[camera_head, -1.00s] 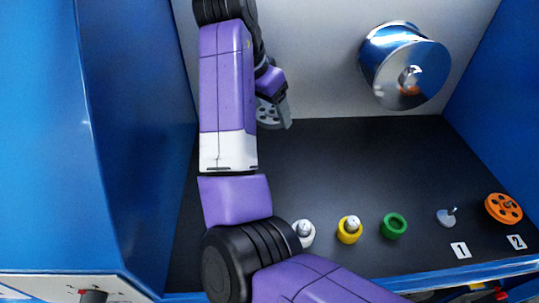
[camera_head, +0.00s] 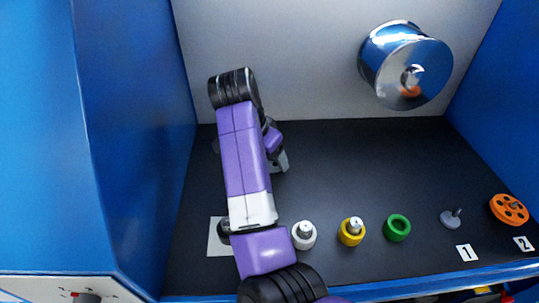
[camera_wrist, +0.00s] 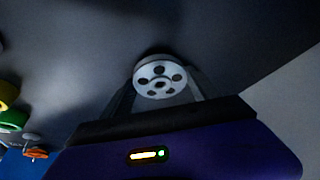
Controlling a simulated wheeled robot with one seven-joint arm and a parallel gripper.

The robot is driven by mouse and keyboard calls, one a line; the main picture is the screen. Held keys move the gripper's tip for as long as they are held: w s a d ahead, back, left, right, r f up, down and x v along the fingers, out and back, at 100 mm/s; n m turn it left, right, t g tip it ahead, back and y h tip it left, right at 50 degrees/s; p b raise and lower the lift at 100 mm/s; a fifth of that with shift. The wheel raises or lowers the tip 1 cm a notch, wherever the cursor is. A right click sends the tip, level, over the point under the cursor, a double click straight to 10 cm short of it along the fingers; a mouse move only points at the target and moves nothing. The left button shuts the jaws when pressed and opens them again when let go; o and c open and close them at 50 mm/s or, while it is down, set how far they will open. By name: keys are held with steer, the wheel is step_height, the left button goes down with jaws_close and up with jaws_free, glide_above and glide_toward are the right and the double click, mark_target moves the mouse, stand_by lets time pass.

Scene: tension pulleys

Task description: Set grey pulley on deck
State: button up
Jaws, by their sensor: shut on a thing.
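The grey pulley (camera_wrist: 160,82), a light disc with several round holes, shows in the wrist view between the two fingers of my gripper (camera_wrist: 158,92). The fingers are shut on its rim. In the head view my gripper (camera_head: 281,162) is low over the back left part of the black deck (camera_head: 340,165), and the arm hides the pulley there. I cannot tell whether the pulley touches the deck.
A white ring (camera_head: 304,235), a yellow ring (camera_head: 351,231) and a green ring (camera_head: 397,228) stand along the front. A grey disc with a stem (camera_head: 452,218) and an orange pulley (camera_head: 509,209) are at right. A shiny drum (camera_head: 405,65) sticks out of the back wall.

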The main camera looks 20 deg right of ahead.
steer(key=o, duration=1.5)
steer(key=shift+o, duration=0.2)
steer(key=p+v, duration=0.1)
steer(key=v, duration=1.1)
steer(key=shift+p, duration=0.4)
steer(key=shift+s, duration=0.15)
